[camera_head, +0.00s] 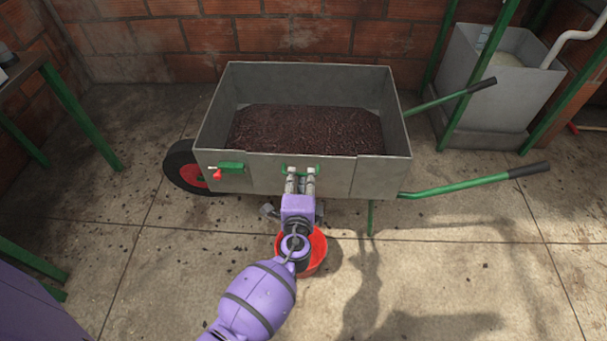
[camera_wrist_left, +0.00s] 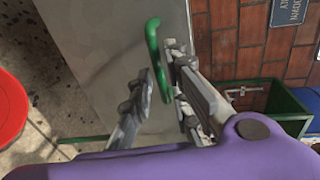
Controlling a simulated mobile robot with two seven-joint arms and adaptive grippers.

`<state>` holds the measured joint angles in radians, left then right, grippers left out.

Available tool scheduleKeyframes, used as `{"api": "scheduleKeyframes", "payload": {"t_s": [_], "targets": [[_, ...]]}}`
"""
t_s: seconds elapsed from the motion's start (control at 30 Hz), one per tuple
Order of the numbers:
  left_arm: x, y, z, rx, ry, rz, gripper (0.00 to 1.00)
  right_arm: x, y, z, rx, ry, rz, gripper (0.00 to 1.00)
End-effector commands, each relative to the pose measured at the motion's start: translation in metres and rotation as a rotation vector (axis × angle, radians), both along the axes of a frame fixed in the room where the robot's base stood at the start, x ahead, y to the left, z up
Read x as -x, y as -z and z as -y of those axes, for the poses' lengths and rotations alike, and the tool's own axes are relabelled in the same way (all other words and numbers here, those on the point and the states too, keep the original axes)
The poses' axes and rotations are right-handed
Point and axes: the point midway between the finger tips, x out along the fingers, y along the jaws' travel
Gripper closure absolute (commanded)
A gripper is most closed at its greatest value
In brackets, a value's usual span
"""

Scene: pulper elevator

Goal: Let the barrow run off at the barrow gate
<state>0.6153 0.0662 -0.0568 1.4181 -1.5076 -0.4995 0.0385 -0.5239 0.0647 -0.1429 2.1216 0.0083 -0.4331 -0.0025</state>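The grey metal barrow (camera_head: 340,78) stands on the floor, its tray holding dark reddish-brown pulp (camera_head: 305,130). A gate panel (camera_head: 335,177) on its near side carries a green handle (camera_head: 303,169), also seen in the left wrist view (camera_wrist_left: 155,35). A green latch with a red knob (camera_head: 218,174) sits left of the gate. My left gripper (camera_head: 300,174) is at the handle. In the left wrist view its two fingers (camera_wrist_left: 164,80) stand apart on either side of the handle; contact is unclear. My right gripper is not in view.
A red bucket (camera_head: 317,250) stands on the floor under my left arm. Green barrow handles (camera_head: 470,184) stick out to the right. A grey tank (camera_head: 490,95) stands back right. A green-legged table (camera_head: 75,105) is at left. Concrete floor at lower right is clear.

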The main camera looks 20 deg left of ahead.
Motion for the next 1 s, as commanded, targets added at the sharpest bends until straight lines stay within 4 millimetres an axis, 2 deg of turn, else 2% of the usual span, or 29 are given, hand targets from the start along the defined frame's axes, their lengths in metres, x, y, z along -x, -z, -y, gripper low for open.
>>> {"api": "scheduleKeyframes", "payload": {"t_s": [0.1, 0.2, 0.5, 0.63, 1.0], "targets": [[-0.014, 0.004, -0.003, -0.001, 0.002, 0.0, 0.83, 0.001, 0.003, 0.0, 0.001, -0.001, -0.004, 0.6], [-0.021, 0.005, -0.005, 0.001, 0.002, -0.001, 0.83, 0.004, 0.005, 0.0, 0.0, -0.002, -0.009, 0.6], [-0.023, 0.005, -0.006, 0.001, 0.001, -0.001, 0.83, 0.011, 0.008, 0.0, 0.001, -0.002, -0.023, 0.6], [-0.023, 0.005, -0.006, 0.001, 0.001, -0.001, 1.0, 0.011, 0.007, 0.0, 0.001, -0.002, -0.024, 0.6], [-0.023, 0.005, -0.006, 0.001, 0.001, -0.001, 1.0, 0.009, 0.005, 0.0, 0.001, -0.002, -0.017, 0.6]]}}
